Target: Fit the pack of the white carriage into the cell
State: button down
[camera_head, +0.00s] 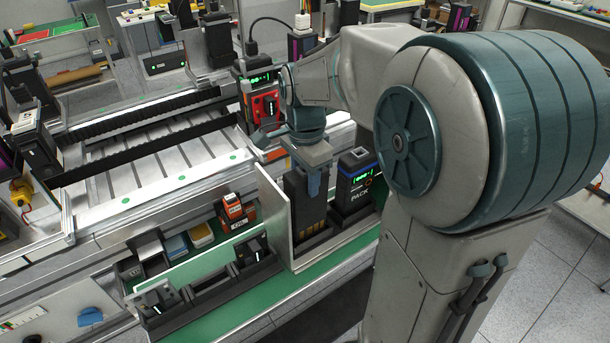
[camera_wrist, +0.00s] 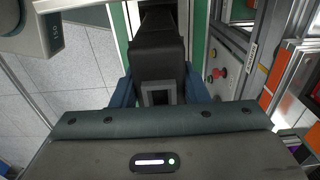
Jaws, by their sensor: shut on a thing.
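My gripper (camera_head: 311,172) is shut on a dark upright pack (camera_head: 303,206), holding it by its top end. In the wrist view, my blue fingers (camera_wrist: 160,92) press on both sides of the black pack (camera_wrist: 158,55). Gold contacts show near its lower end in the head view. The pack stands over or in a black base (camera_head: 312,240) beside a pale upright panel; I cannot tell whether it touches the base. A second black pack marked PACK (camera_head: 356,192), with a lit display, stands just right of it. I cannot tell which carriage is the white one.
Black cradles (camera_head: 257,268) sit on the green bench (camera_head: 225,315) left of the panel (camera_head: 273,217). An orange device (camera_head: 233,210) and small bins (camera_head: 175,246) stand behind them. A slatted machine bed (camera_head: 165,160) and a red-and-black unit (camera_head: 264,105) lie beyond.

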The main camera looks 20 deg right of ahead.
jog(key=shift+f+b, duration=0.65)
jog(key=shift+f, duration=0.25)
jog(key=c, duration=0.7)
grip_release()
jog(key=shift+c, duration=0.2)
notch_tip(320, 180, up, 14)
jog(key=shift+f, duration=0.1)
